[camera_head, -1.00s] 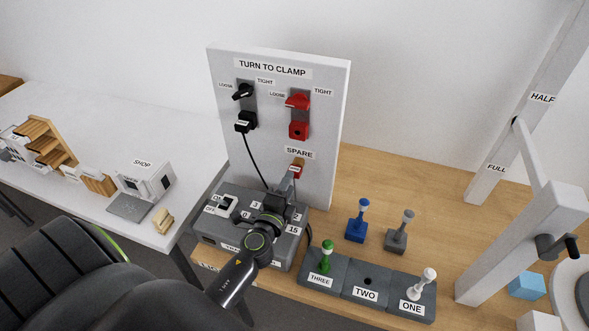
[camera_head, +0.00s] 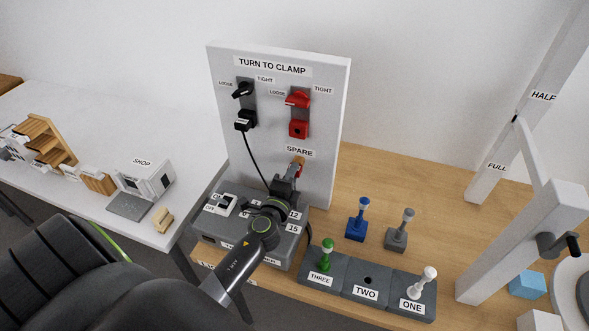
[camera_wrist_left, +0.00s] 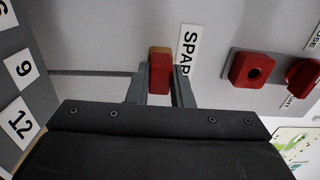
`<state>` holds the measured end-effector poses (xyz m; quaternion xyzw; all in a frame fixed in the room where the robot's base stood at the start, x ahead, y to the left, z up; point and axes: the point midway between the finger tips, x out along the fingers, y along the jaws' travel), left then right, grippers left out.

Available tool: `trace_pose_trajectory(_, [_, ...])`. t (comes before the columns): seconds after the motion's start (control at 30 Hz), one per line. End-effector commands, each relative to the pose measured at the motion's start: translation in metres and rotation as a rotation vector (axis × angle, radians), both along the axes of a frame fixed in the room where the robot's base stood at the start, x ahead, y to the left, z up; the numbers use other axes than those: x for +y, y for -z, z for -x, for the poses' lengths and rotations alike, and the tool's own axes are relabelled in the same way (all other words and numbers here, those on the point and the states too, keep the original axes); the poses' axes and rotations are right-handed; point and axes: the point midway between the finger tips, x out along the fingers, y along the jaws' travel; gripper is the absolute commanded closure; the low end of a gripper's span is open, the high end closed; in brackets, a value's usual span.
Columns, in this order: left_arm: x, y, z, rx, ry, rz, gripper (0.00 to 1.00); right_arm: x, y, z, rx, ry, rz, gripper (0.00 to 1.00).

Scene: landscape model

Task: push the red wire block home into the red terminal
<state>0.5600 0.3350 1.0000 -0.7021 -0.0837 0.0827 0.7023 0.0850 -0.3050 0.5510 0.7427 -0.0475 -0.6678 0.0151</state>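The red wire block (camera_head: 299,170) sits at the brass-coloured SPARE holder (camera_head: 298,160) low on the upright white panel. The red terminal (camera_head: 298,130) is above it, with an empty hole in its face and a red knob (camera_head: 297,100) over it. My left gripper (camera_head: 293,178) is at the block. In the left wrist view its fingers (camera_wrist_left: 160,85) stand on both sides of the red block (camera_wrist_left: 160,76); whether they press on it I cannot tell. The red terminal (camera_wrist_left: 252,69) shows right of the block there. My right gripper is not in view.
The black terminal (camera_head: 245,121), with a wire running down, is left of the red one. A grey box (camera_head: 225,232) with a switch stands below the panel. Blue, grey, green and white pegs stand to the right.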

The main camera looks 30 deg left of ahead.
Motion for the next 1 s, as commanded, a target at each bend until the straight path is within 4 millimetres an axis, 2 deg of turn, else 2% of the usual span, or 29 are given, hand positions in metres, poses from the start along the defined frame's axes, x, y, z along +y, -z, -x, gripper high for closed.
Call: trace_pose_trajectory(1.0, [-0.0024,0.0005,0.0096,0.001,0.0,0.0,1.0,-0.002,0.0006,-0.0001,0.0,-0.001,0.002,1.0])
